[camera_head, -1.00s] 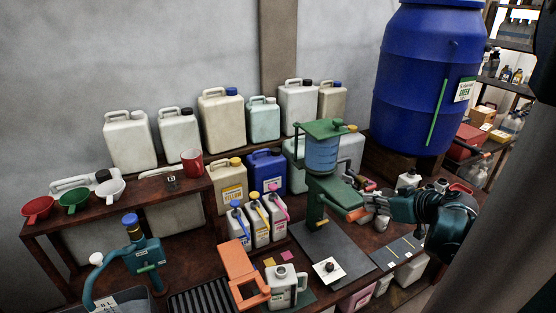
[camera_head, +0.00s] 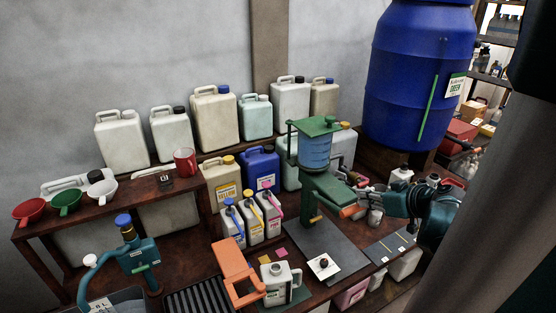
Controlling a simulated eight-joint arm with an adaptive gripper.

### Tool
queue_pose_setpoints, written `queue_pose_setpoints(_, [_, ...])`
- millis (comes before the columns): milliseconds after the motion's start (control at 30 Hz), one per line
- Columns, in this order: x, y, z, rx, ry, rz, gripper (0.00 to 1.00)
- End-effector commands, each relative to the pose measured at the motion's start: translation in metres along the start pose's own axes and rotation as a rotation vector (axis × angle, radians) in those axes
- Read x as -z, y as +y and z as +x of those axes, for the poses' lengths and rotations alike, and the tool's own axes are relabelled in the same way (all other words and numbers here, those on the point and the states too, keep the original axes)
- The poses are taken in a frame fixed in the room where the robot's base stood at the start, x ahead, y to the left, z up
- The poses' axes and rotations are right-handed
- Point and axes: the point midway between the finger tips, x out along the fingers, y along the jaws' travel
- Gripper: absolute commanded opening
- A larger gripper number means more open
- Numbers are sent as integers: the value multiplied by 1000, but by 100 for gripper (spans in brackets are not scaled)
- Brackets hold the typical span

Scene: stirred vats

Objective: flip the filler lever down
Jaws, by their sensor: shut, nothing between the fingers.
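The filler is a green stand with a clear blue-filled vessel (camera_head: 315,150) on top. Its lever has an orange end (camera_head: 350,211) that sticks out to the right from the green body, roughly level or slightly tilted. My gripper (camera_head: 367,203) comes in from the right, with its fingers shut and empty close beside the lever's orange end. I cannot tell whether they touch it. The fingertips are small and partly lost against the clutter behind them.
A white jug (camera_head: 278,285) stands in front of the filler, beside an orange folding piece (camera_head: 237,272). A card with a black knob (camera_head: 323,265) lies on the dark plate. Small bottles (camera_head: 268,215) stand left of the filler. A large blue barrel (camera_head: 415,85) stands behind.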

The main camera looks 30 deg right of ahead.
Motion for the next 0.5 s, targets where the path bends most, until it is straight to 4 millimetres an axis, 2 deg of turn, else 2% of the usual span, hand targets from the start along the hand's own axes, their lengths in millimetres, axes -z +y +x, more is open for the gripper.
queue_pose_setpoints(300, [34, 0, -16, 1, 5, 1, 0])
queue_pose_setpoints(500, [26, 1, -38, -2, 6, 4, 0])
